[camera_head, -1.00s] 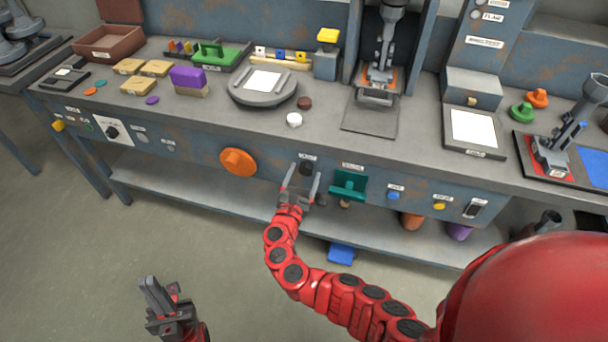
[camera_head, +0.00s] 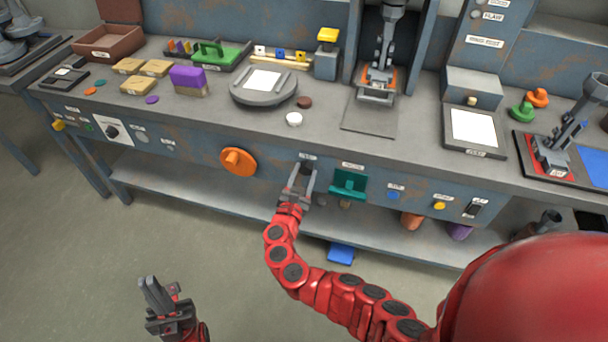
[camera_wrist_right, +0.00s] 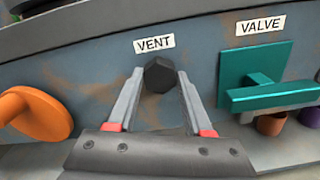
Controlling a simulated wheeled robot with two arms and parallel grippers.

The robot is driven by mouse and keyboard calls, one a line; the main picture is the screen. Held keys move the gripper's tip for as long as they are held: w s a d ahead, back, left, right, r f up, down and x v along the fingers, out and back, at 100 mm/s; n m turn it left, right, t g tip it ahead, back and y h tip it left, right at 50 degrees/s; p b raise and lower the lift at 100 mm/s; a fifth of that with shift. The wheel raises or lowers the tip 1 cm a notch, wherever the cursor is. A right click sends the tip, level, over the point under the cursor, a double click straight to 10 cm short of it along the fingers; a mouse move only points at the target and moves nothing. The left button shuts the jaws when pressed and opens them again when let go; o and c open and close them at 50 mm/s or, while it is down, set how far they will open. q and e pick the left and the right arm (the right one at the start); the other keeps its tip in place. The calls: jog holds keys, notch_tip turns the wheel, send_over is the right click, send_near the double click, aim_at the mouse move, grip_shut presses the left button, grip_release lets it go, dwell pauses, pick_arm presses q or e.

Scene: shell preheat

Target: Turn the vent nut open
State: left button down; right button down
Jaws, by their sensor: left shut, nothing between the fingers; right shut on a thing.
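The vent nut (camera_wrist_right: 159,75) is a dark, faceted knob on the bench's front panel, below the VENT label (camera_wrist_right: 154,44) in the right wrist view. My right gripper (camera_wrist_right: 159,82) has one finger on each side of the nut and is shut on it. In the head view my right gripper (camera_head: 305,172) is at the panel and its fingers partly hide the nut. My left gripper (camera_head: 150,284) is low at the front left, over the floor, shut and empty, away from the bench.
An orange knob (camera_head: 238,161) is left of the nut on the panel. A teal valve handle (camera_head: 349,184) sticks out close on the right, with a blue button (camera_head: 393,195) beyond it. A shelf (camera_head: 190,196) runs below. The floor at the left is clear.

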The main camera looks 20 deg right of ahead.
jog(key=shift+f+m+b, duration=0.2)
jog(key=shift+m+b, duration=0.9)
jog(key=shift+b, duration=0.05)
jog(key=m+b, duration=1.2)
jog(key=b, duration=0.1)
jog(key=shift+d+f, duration=0.15)
jog(key=shift+r+m+b, duration=0.2)
jog(key=shift+m+b, duration=1.45)
jog(key=shift+m, duration=0.25)
jog(key=shift+c, duration=1.5)
grip_release()
jog(key=shift+s, duration=0.1)
jog(key=p+v, duration=0.2)
jog(key=v, duration=1.5)
jog(key=shift+a+p, duration=0.25)
jog(key=shift+p, duration=0.15)
